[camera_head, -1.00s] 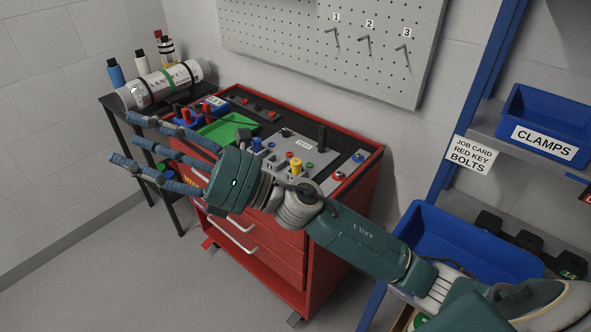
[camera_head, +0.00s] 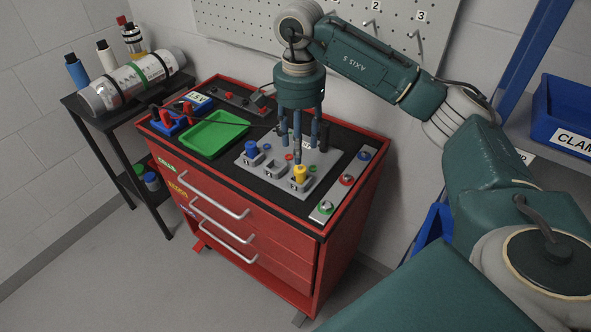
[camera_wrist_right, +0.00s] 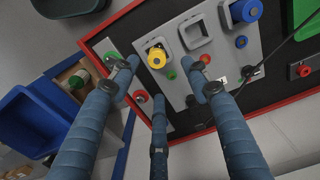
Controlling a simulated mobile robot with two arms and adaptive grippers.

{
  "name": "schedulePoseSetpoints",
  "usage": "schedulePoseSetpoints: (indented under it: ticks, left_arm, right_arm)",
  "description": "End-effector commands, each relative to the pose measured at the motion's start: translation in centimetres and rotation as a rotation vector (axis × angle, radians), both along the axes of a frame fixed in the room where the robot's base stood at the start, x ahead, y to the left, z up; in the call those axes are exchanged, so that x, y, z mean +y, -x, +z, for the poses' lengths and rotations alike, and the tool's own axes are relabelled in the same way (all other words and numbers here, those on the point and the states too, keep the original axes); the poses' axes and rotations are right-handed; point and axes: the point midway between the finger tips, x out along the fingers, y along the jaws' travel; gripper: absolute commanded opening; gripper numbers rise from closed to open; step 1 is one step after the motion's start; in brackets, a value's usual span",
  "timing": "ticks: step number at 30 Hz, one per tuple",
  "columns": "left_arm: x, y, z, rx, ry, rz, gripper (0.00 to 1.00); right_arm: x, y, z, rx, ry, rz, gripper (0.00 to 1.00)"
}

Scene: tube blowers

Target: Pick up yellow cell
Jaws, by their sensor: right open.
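The yellow cell (camera_head: 299,173) stands upright in a slot of the grey test block (camera_head: 268,178) on top of the red cabinet. In the right wrist view the yellow cell (camera_wrist_right: 157,58) is seen from above, in a square holder. My right gripper (camera_head: 299,150) points down just above and behind the cell, with its blue fingers spread. In the wrist view the open fingers (camera_wrist_right: 165,95) hold nothing, and the cell lies just beyond them. My left gripper is not in view.
A blue cell (camera_head: 251,148) stands in the same block, with an empty slot between. A green tray (camera_head: 212,137) lies to the left. Coloured buttons sit on a right-hand strip (camera_head: 340,185). A pegboard (camera_head: 240,25) is behind; blue bins (camera_head: 562,110) are at right.

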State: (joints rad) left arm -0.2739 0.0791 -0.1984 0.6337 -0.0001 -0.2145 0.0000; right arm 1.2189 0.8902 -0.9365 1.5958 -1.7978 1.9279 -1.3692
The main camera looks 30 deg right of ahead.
Motion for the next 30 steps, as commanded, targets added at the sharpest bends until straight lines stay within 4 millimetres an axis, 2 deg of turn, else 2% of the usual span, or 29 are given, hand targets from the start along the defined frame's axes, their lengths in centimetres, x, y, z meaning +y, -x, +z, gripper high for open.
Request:
schedulePoseSetpoints:
  ticks: [1, 3, 7, 11, 16, 19, 27, 28, 30]
  left_arm:
    - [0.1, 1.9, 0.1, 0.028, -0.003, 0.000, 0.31]
    - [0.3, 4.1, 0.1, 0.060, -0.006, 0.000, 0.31]
    - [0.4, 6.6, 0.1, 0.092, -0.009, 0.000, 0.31]
    - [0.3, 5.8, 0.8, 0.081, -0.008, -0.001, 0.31]
    - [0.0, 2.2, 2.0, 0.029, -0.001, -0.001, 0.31]
    - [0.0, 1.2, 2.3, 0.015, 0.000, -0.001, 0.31]
    - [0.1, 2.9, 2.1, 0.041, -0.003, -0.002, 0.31]
    - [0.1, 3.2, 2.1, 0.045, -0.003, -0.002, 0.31]
    - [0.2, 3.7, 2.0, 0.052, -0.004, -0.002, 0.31]
  right_arm:
    - [0.0, 0.1, -0.8, 0.004, -0.001, 0.000, 0.47]
    - [0.0, 0.1, -1.8, 0.003, -0.002, -0.001, 0.47]
    - [0.1, 0.0, -2.8, 0.000, -0.002, -0.001, 0.47]
    - [0.0, 0.3, -3.8, 0.003, -0.003, -0.001, 0.47]
    - [-0.1, 0.6, -6.5, 0.002, -0.003, 0.000, 0.47]
    - [0.0, 0.5, -7.6, 0.002, -0.004, 0.000, 0.47]
    - [0.0, 0.4, -8.1, -0.003, -0.004, 0.001, 0.47]
    - [0.0, 0.4, -8.1, -0.003, -0.004, 0.001, 0.45]
    - [0.0, 0.4, -8.1, -0.003, -0.004, 0.000, 0.31]
